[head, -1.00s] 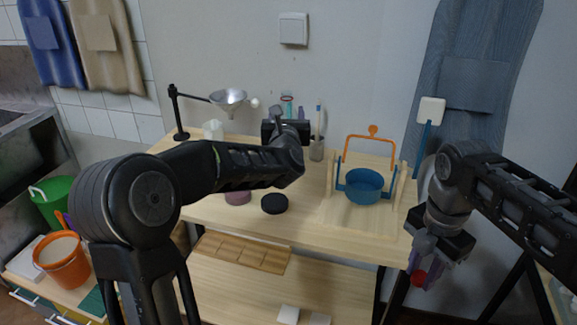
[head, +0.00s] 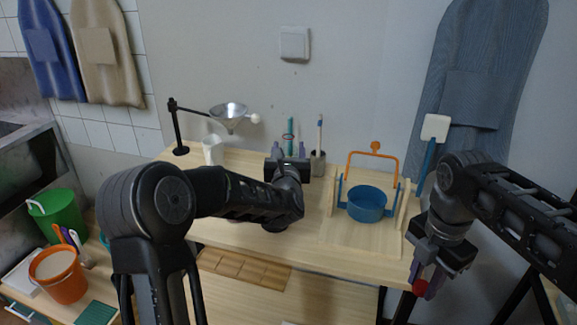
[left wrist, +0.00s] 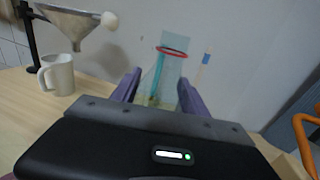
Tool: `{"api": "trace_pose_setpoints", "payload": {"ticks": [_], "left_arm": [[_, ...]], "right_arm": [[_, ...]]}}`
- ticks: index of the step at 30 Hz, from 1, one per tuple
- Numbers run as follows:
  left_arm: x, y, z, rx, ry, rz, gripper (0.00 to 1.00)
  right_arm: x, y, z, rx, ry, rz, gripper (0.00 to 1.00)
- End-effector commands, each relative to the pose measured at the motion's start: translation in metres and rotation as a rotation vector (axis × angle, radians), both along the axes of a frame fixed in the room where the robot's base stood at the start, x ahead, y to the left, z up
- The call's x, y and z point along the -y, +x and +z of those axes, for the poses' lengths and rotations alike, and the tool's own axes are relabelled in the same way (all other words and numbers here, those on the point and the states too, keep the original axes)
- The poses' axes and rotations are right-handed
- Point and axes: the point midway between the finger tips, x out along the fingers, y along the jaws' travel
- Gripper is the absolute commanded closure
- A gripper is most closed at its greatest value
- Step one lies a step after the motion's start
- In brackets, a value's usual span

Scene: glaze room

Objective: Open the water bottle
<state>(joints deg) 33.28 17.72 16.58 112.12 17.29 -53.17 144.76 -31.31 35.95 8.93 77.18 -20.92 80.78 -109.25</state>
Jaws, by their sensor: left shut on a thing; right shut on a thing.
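The water bottle (left wrist: 165,80) is clear, with a red ring around its upper part and a teal strip showing through it. It stands roughly upright, and its top also shows in the head view (head: 290,127). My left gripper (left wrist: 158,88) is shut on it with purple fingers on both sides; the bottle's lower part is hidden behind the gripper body. In the head view my left gripper (head: 288,150) is at the back of the table. My right gripper (head: 422,284) is shut on a small red cap (head: 420,288) beyond the table's right front corner, well apart from the bottle.
A funnel on a black stand (head: 229,114) and a white mug (head: 211,150) are left of the bottle. A brush holder (head: 318,163) is close on its right. My left arm hides part of the tabletop.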

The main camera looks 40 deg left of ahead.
Motion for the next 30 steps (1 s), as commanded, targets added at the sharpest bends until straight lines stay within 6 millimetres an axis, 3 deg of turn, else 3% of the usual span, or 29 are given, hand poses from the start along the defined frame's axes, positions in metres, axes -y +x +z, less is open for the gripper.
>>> {"api": "trace_pose_setpoints", "payload": {"ticks": [12, 21, 30], "left_arm": [[0.000, 0.000, -0.008, 0.001, 0.002, 0.000, 1.00], [0.000, 0.000, -0.042, -0.001, 0.001, 0.000, 1.00], [0.000, 0.000, -0.044, 0.002, 0.002, 0.000, 1.00]], "right_arm": [[0.000, 0.000, 0.001, 0.000, 0.000, 0.000, 1.00], [0.000, 0.000, 0.006, 0.000, 0.000, 0.000, 1.00], [0.000, 0.000, 0.005, 0.000, 0.000, 0.000, 1.00]]}}
